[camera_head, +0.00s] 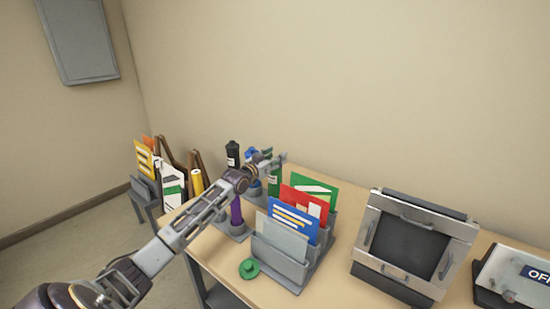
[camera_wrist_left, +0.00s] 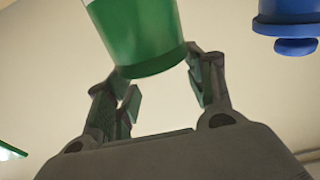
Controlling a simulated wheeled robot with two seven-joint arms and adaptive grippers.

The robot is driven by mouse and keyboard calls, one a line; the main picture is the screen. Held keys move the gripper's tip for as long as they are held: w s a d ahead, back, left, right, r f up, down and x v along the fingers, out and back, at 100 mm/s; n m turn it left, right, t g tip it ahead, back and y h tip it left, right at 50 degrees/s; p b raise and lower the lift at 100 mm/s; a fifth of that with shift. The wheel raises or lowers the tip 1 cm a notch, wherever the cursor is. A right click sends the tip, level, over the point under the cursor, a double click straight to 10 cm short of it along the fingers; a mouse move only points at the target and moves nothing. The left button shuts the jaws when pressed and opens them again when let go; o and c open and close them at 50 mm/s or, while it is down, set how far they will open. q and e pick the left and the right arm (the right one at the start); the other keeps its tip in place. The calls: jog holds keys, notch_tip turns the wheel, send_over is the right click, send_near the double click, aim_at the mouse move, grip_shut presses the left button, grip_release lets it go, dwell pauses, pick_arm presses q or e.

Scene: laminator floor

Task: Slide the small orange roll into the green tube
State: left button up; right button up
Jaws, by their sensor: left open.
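The green tube (camera_head: 274,183) stands upright among other tubes at the back of the table, partly hidden by my left arm. My left gripper (camera_head: 272,161) is open near the tube's upper end. A green round cap (camera_head: 249,269) lies on the table near the front edge. I cannot make out a small orange roll for certain. My right gripper is out of view.
A sorter (camera_head: 279,262) with coloured folders stands right of the tubes. A purple tube (camera_head: 237,212) and a black tube (camera_head: 233,155) stand close by. A yellow roll (camera_head: 197,181) is at left. The laminator-like machine (camera_head: 408,252) stands right. A blue part (camera_wrist_left: 286,22) shows in the wrist view.

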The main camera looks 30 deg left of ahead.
pick_arm(q)
jog(key=shift+f, duration=0.25)
notch_tip(320, 180, up, 10)
jog(key=shift+r, duration=0.25)
dwell(0.4)
dwell(1.4)
